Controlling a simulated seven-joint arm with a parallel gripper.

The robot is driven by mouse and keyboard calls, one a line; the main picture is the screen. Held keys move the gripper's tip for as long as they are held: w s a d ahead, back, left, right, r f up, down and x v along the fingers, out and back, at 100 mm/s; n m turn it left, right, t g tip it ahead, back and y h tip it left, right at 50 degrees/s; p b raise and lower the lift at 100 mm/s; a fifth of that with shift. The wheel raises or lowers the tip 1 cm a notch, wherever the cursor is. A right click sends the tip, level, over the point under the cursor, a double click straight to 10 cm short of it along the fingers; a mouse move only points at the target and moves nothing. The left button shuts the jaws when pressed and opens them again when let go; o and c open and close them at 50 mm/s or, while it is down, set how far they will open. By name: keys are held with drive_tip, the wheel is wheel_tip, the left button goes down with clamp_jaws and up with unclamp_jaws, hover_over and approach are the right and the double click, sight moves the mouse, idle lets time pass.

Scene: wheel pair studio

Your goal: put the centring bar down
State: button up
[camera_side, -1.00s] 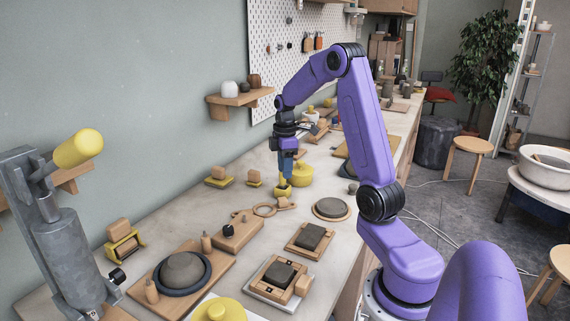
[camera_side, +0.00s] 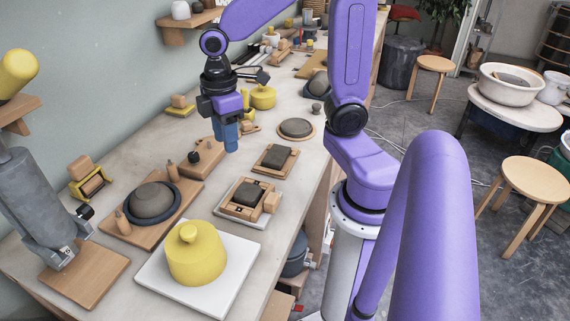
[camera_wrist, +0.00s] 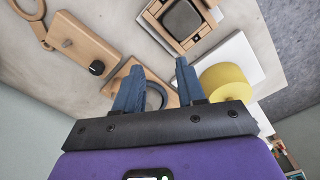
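My gripper (camera_side: 231,146) hangs above the bench, pointing down. In the wrist view its two blue fingers (camera_wrist: 160,65) stand apart with nothing between them. I cannot name the centring bar for sure. A wooden block (camera_side: 208,154) with a black knob and an upright peg lies on the bench to the left of my gripper. It also shows at the upper left of the wrist view (camera_wrist: 80,40). A grey clay mound (camera_side: 153,199) in a dark ring sits on a wooden board (camera_side: 189,189) nearer the camera, partly hidden behind the fingers in the wrist view.
A yellow lidded pot (camera_side: 196,257) stands on a white slab (camera_side: 237,261) at the front. A wooden frame with dark clay (camera_side: 247,197) and a smaller framed slab (camera_side: 275,158) lie to the right. A grey metal press (camera_side: 42,205) stands at far left.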

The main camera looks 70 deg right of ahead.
drive_tip(key=s+a+n, duration=0.1)
drive_tip(key=s+a, duration=0.3)
drive_tip(key=s, duration=1.1)
drive_tip(key=shift+f, duration=0.45)
